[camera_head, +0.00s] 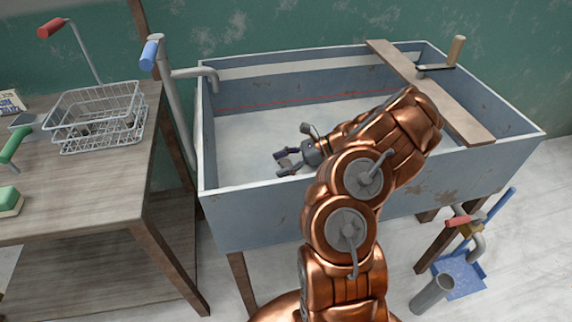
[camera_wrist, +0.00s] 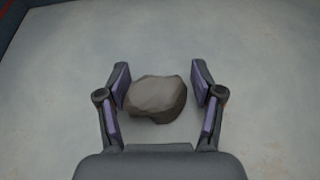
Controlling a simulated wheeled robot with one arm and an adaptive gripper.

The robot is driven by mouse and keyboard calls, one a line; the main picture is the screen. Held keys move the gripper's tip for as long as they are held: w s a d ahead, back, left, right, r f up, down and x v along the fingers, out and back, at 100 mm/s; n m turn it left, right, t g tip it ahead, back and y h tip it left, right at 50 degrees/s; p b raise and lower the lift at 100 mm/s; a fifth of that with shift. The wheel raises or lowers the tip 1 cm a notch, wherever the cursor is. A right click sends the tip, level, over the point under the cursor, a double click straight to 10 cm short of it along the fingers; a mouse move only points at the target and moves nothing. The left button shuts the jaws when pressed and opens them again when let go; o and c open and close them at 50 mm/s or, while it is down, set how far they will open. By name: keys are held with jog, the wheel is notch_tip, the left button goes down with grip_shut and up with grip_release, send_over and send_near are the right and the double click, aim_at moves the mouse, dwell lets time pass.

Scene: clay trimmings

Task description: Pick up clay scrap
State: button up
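The clay scrap (camera_wrist: 155,99) is a grey-brown, faceted lump on the pale floor of the basin. In the wrist view it lies between the two purple-padded fingers of my gripper (camera_wrist: 160,86). The fingers are open. The left pad is close to the lump or touching it; I cannot tell which. A small gap shows at the right pad. In the head view my gripper (camera_head: 287,161) reaches down inside the blue-grey basin (camera_head: 255,224). I cannot make out the scrap in that view.
A wooden board (camera_head: 432,92) lies across the basin's right side with a wooden-handled tool on it. A table (camera_head: 75,196) on the left carries a wire basket (camera_head: 98,116) and a sponge (camera_head: 9,201). A pipe with a spout stands at the basin's left rim. The visible basin floor around the scrap is clear.

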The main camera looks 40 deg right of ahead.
grip_shut()
dwell(0.3)
